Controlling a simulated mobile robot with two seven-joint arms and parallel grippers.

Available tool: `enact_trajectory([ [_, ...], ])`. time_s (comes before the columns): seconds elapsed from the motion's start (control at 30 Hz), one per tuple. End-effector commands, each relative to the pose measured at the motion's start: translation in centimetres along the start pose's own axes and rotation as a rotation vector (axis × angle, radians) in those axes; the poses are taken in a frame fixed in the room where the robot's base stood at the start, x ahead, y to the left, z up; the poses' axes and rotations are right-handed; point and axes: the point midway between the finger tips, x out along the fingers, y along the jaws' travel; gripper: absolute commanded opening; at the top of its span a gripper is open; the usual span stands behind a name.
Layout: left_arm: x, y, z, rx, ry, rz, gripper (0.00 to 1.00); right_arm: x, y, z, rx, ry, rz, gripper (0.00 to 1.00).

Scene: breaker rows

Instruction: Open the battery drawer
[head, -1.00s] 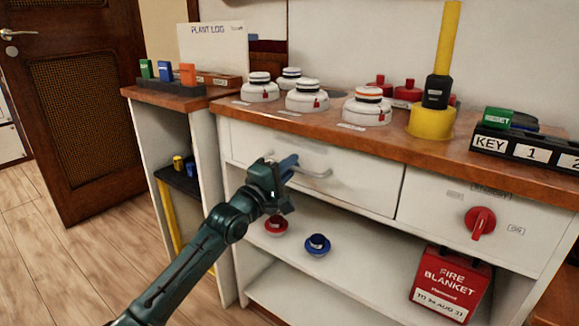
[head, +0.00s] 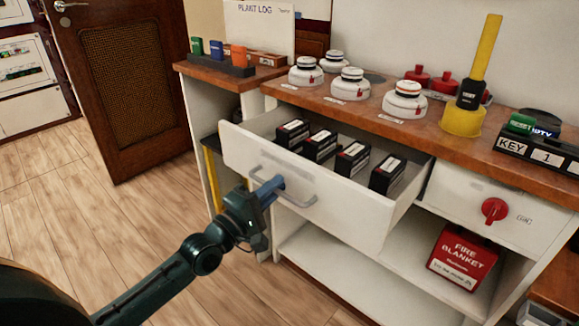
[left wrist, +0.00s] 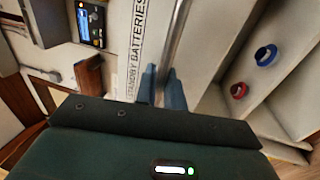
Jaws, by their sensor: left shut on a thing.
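The white battery drawer (head: 300,190) is pulled well out of the cabinet in the head view. Several black batteries (head: 353,159) with white labels stand in a row inside it. My left gripper (head: 277,184) is shut on the drawer's metal bar handle (head: 300,203). In the left wrist view, the blue fingers (left wrist: 162,88) are on either side of the handle bar (left wrist: 175,45), beside the drawer front's "STANDBY BATTERIES" label (left wrist: 138,50). My right gripper is not in view.
White detectors (head: 352,88) and a yellow-handled tool (head: 467,105) stand on the wooden top (head: 400,126). A red fire blanket box (head: 462,258) is on the lower shelf. The left wrist view shows a blue knob (left wrist: 266,55) and a red one (left wrist: 239,90). Floor (head: 120,220) is clear at left.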

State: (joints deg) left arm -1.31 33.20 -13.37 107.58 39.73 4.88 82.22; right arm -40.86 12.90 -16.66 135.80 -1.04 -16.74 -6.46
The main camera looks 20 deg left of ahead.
Motion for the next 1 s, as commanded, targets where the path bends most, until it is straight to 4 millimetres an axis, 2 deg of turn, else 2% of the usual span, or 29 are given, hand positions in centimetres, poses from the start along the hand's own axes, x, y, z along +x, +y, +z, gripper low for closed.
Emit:
enact_trajectory([
  [0.1, -1.6, 0.5, -0.1, 0.001, 0.000, -0.003, 0.00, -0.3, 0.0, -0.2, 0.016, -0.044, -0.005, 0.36],
  [0.3, -3.0, 0.6, -0.1, 0.001, 0.000, -0.001, 0.00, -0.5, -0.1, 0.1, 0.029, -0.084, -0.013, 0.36],
  [0.73, -3.2, 0.7, -0.1, 0.001, 0.001, 0.002, 0.00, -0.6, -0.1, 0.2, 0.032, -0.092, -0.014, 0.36],
  [0.77, -3.2, 0.7, -0.1, 0.001, 0.001, 0.002, 0.12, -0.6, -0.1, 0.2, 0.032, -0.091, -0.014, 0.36],
  [0.8, -3.2, 0.7, -0.1, 0.001, 0.001, 0.002, 0.15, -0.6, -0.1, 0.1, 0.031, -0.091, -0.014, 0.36],
  [0.9, -3.2, 0.7, -0.1, 0.001, 0.001, 0.001, 0.24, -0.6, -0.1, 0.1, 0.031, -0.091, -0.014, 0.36],
  [1.0, -3.2, 0.7, -0.1, 0.001, 0.001, 0.001, 0.25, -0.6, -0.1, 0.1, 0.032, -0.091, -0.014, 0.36],
])
